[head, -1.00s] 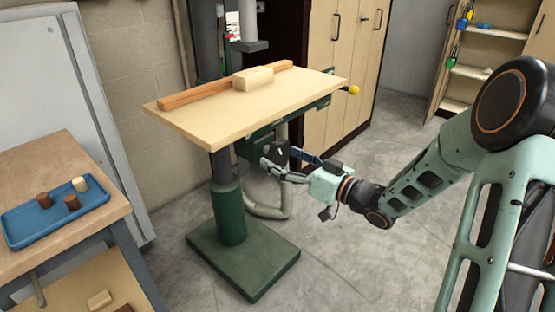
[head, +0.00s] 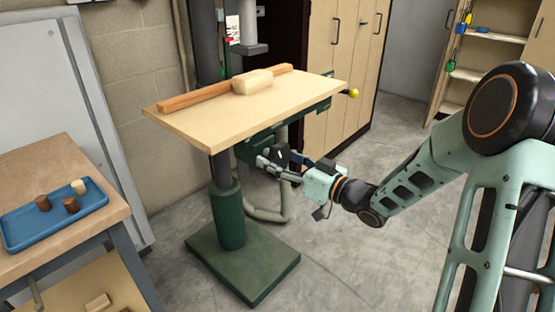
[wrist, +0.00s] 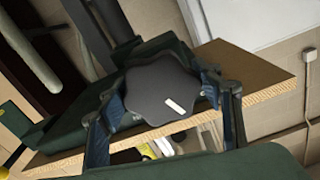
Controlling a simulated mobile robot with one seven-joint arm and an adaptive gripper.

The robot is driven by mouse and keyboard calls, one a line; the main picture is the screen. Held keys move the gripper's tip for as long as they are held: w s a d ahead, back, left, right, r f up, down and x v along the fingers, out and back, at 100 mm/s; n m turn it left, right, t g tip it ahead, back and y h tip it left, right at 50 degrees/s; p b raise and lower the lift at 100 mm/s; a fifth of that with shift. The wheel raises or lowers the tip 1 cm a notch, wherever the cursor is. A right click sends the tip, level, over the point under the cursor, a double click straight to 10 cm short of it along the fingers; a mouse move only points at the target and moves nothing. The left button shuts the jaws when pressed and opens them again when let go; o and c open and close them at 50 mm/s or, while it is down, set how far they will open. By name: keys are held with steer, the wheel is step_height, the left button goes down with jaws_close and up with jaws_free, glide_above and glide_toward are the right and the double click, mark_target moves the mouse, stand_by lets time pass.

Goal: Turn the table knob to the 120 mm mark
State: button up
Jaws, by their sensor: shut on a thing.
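The table knob (wrist: 160,92) is a dark, lobed disc with one short white mark, which sits at its lower right in the wrist view. My gripper (head: 272,169) reaches in from the right below the tabletop. In the wrist view its two fingers (wrist: 165,108) lie on either side of the knob, shut on it. No scale or 120 mm mark can be read in either view.
A wooden fence (head: 190,100) and a pale block (head: 252,82) lie on the tabletop. A yellow ball handle (head: 354,93) sticks out at its right. The green column (head: 228,215) and base (head: 243,262) stand below. A blue tray (head: 45,240) is on the left bench.

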steer(key=shift+n+b, duration=0.3)
steer(key=shift+n, duration=0.4)
steer(key=o, duration=1.2)
steer(key=shift+c, duration=0.2)
steer(key=shift+d, duration=0.1)
steer(key=v, duration=1.2)
